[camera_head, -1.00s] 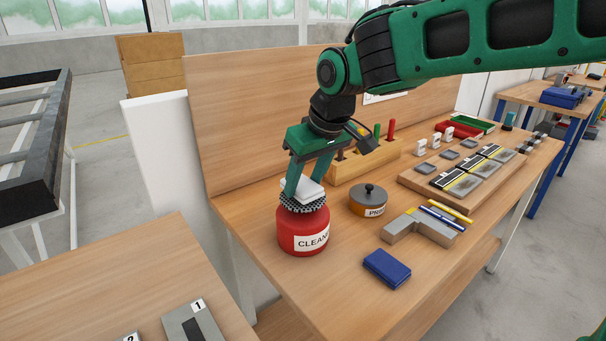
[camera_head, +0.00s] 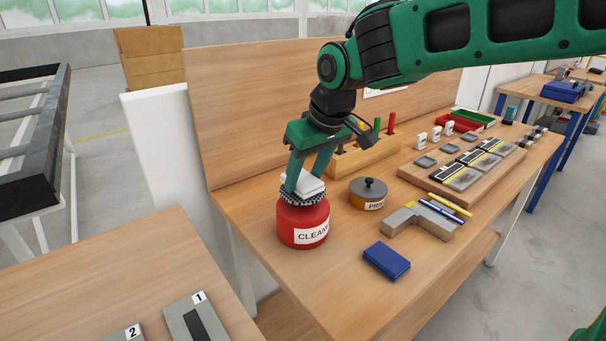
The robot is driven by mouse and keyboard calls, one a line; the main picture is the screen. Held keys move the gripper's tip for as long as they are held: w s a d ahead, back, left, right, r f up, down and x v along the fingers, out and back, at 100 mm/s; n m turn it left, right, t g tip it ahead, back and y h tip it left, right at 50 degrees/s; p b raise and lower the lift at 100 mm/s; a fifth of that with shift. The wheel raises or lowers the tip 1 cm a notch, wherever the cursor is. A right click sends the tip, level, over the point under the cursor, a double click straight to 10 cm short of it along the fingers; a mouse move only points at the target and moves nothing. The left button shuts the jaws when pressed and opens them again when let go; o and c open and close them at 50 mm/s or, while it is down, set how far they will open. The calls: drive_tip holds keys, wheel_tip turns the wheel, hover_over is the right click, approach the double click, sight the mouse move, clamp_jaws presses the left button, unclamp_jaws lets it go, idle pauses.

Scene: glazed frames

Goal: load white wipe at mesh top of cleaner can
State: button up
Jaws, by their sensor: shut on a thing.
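The red cleaner can (camera_head: 303,224) stands upright on the wooden bench, its label facing front. Its dark mesh top (camera_head: 303,197) shows as a checkered rim. The white wipe (camera_head: 308,184) is a folded pad at the mesh top, between my gripper's fingers. My gripper (camera_head: 303,188) points down over the can and is shut on the wipe. I cannot tell whether the wipe presses on the mesh or sits just above it.
A grey pot with an orange band (camera_head: 368,194) stands right of the can. A wooden rack (camera_head: 364,154) stands behind. A tall back panel (camera_head: 240,110) rises behind the bench.

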sight(305, 180)
drive_tip(key=shift+f, duration=0.8)
idle(0.8)
idle(0.4)
drive_tip(key=shift+r, duration=3.55)
drive_tip(key=shift+s, duration=0.1)
